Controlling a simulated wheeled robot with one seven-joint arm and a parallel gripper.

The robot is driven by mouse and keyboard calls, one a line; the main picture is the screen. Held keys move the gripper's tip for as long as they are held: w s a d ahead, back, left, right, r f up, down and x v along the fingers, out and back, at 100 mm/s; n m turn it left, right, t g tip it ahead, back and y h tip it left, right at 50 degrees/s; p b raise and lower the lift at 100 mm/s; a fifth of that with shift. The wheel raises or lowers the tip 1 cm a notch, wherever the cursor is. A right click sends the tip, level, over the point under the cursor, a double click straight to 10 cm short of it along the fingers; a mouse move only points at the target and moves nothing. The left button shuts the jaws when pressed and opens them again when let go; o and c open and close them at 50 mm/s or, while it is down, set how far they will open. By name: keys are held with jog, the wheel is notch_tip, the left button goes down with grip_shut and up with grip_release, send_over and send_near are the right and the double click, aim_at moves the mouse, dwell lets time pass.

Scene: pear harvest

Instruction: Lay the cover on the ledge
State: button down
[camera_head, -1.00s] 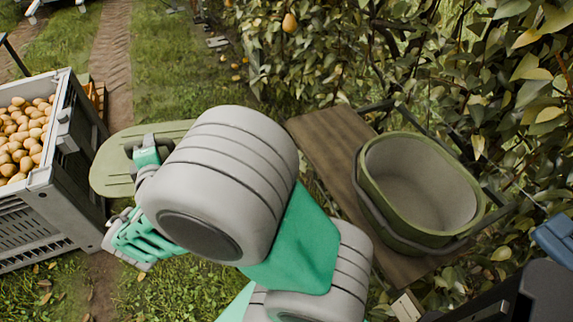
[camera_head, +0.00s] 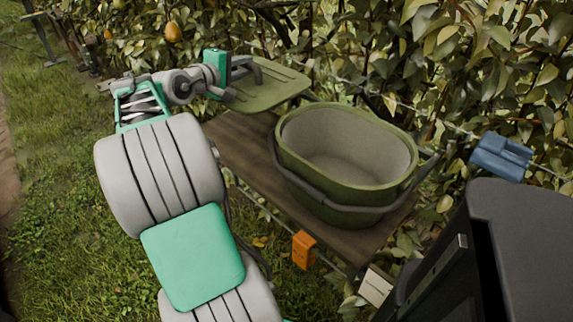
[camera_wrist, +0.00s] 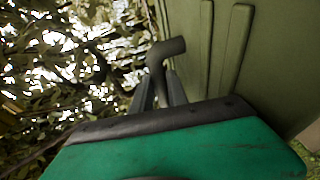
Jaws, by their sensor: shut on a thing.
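The cover (camera_head: 268,93) is a flat olive-green lid with a dark handle. My gripper (camera_head: 244,73) is shut on that handle and holds the cover over the far left end of the wooden ledge (camera_head: 237,140). From the head view I cannot tell whether the cover touches the ledge. In the wrist view the gripper's fingers (camera_wrist: 163,88) close on the handle, and the ribbed face of the cover (camera_wrist: 235,50) fills the right side. The open olive-green tub (camera_head: 345,150) stands upright on the ledge, right of the cover, and looks empty.
A leafy hedge (camera_head: 440,50) with a wire runs close behind the ledge. A blue clip-like object (camera_head: 502,157) hangs at the right. Open grass (camera_head: 60,200) lies to the left.

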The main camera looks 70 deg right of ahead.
notch_tip(320, 180, down, 18)
jog(key=b, duration=0.4)
jog(key=shift+s, duration=0.1)
jog(key=shift+r, duration=0.1)
jog(key=c, duration=1.3)
grip_release()
